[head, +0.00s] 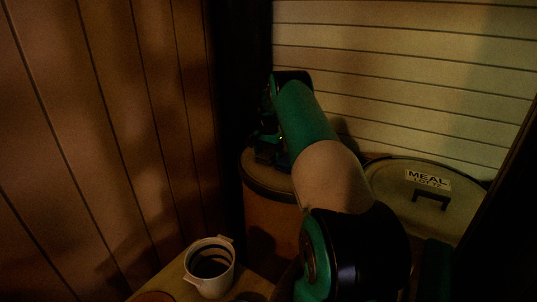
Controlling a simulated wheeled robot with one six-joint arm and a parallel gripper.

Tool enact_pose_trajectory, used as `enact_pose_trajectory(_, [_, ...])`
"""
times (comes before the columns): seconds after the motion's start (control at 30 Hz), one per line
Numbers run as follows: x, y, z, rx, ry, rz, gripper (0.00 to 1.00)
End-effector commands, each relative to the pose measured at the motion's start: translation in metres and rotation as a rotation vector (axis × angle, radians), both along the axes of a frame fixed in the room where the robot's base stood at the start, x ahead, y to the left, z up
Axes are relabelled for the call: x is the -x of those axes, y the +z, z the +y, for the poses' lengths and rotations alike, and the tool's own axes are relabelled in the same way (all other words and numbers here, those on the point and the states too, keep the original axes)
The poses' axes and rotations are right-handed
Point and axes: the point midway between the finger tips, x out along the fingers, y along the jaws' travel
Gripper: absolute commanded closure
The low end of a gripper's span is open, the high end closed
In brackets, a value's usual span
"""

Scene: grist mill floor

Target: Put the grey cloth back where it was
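I cannot make out a grey cloth anywhere in the head view. My green and pale arm reaches from the lower right towards the back. My gripper (266,154) is dark and low over the left side of the top of a round brown drum (270,228). The arm and shadow hide much of the drum's top. Whether the gripper's fingers are open or shut, or hold anything, is too dark to tell.
A pale two-handled pot (210,284) stands on a light wooden surface (172,287) at the bottom. A bin lid (395,187) with a dark handle and a label reading "MEAL" is right of the arm. Plank walls close off the left and back.

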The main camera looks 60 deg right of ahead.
Motion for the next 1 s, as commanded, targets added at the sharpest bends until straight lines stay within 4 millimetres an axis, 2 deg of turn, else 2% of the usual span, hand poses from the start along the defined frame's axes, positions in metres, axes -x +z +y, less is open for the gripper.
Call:
enact_pose_trajectory(0.13, [0.0, 0.003, 0.0, 0.0, 0.0, 0.0, 0.18])
enact_pose_trajectory(0.27, [-0.001, 0.017, -0.001, 0.003, 0.0, -0.002, 0.18])
enact_pose_trajectory(0.5, [-0.001, 0.069, -0.001, 0.003, 0.0, -0.003, 0.18])
enact_pose_trajectory(0.7, [0.0, 0.105, 0.0, 0.002, 0.0, -0.002, 0.18])
enact_pose_trajectory(0.83, [0.0, 0.119, 0.0, 0.001, 0.0, -0.001, 0.18])
enact_pose_trajectory(1.0, [0.0, 0.123, 0.0, 0.0, 0.001, 0.0, 0.18])
